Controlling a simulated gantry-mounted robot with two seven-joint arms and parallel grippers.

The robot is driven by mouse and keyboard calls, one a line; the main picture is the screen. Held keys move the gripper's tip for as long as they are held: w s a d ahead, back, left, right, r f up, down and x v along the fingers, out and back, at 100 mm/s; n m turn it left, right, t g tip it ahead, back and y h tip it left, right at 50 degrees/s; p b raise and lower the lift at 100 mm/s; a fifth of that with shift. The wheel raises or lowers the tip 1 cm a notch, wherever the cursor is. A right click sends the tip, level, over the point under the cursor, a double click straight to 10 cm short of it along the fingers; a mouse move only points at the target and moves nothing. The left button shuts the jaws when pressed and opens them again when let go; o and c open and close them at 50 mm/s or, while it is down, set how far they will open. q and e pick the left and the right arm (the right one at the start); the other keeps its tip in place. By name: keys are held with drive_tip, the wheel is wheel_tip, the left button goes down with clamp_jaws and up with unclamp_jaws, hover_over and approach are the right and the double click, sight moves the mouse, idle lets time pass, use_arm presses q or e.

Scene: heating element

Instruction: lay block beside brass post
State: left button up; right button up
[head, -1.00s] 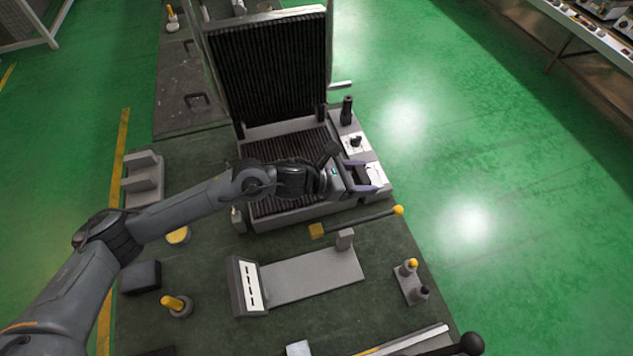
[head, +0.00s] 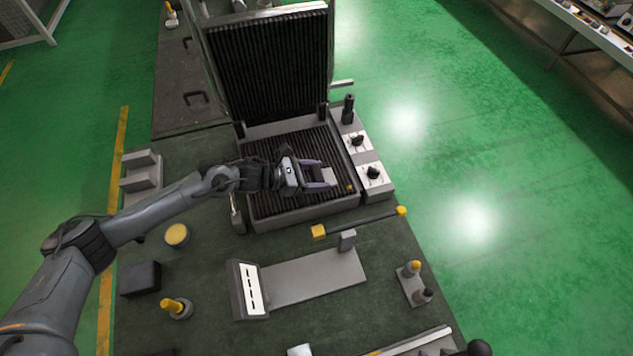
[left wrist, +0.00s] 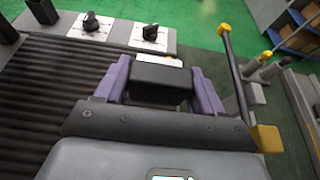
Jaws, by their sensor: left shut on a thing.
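My left gripper (head: 322,178) is shut on a grey block (head: 329,177), above the right part of the black ribbed lower plate (head: 290,152). In the left wrist view the block (left wrist: 160,77) sits between the purple fingers and looks dark. A small brass-coloured spot (head: 349,187), which may be the brass post, shows at the plate's right edge, just right of the block. Whether the block touches the plate is not clear. A yellow-topped post in a round base (head: 175,307) stands at the lower left. My right gripper is not in view.
The ribbed upper plate (head: 270,65) stands open behind. Knobs (head: 373,172) line the panel on the right. A bar with yellow ends (head: 360,222) lies in front, near a grey stand (head: 310,277). A dark block (head: 140,279) sits at left.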

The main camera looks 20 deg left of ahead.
use_arm(q)
drive_tip(key=shift+f, duration=2)
drive_tip(key=shift+f, duration=0.2)
drive_tip(key=o, duration=1.2)
drive_tip(key=shift+c, duration=0.2)
drive_tip(key=shift+s+a+r, duration=0.1)
drive_tip(key=shift+a+r, duration=0.05)
drive_tip(key=shift+r, duration=0.1)
drive_tip(key=v, duration=1.1)
drive_tip(key=shift+s+a+r, duration=0.1)
drive_tip(key=shift+s+a, duration=0.1)
drive_tip(key=shift+a, duration=0.05)
